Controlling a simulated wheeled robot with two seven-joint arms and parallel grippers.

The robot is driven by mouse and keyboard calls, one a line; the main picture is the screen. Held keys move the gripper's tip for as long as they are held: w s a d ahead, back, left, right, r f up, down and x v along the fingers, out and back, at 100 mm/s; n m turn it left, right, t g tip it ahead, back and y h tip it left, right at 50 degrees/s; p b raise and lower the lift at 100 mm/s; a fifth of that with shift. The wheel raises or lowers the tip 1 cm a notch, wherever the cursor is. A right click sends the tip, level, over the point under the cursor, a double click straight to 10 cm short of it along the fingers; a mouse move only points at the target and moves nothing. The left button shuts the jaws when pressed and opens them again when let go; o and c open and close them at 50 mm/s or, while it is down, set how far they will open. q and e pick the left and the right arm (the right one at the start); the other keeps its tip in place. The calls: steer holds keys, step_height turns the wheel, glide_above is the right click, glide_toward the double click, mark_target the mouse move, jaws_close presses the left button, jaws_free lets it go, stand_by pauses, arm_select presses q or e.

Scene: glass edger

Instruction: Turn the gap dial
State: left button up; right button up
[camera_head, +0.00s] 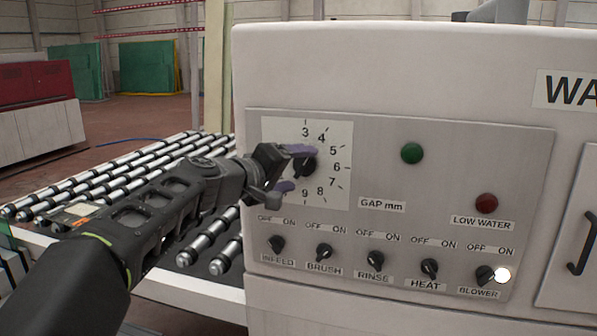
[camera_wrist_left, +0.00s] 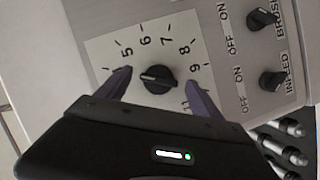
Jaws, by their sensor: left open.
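The gap dial is a black pointer knob (camera_wrist_left: 157,79) on a white numbered plate (camera_head: 338,180) at the left of the grey control panel. In the head view the knob (camera_head: 309,166) is partly hidden by my left gripper (camera_head: 291,168). The gripper is open at the dial. In the left wrist view its two purple-grey fingers (camera_wrist_left: 159,89) stand on either side of the knob, with a visible space between each finger and the knob. I cannot tell from these frames whether the fingertips touch the plate. My right gripper is not in view.
Below the dial is a row of several black switches, including INFEED (camera_head: 277,244) and BRUSH (camera_head: 324,252). A green button (camera_head: 412,153) and a red LOW WATER light (camera_head: 487,203) are to the right. A roller conveyor (camera_head: 110,175) runs left of the machine.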

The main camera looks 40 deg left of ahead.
arm_select(q)
steer(key=s+r+b, duration=0.1)
steer(key=s, duration=0.5)
steer(key=shift+s+b, duration=0.2)
steer(key=shift+b, duration=0.1)
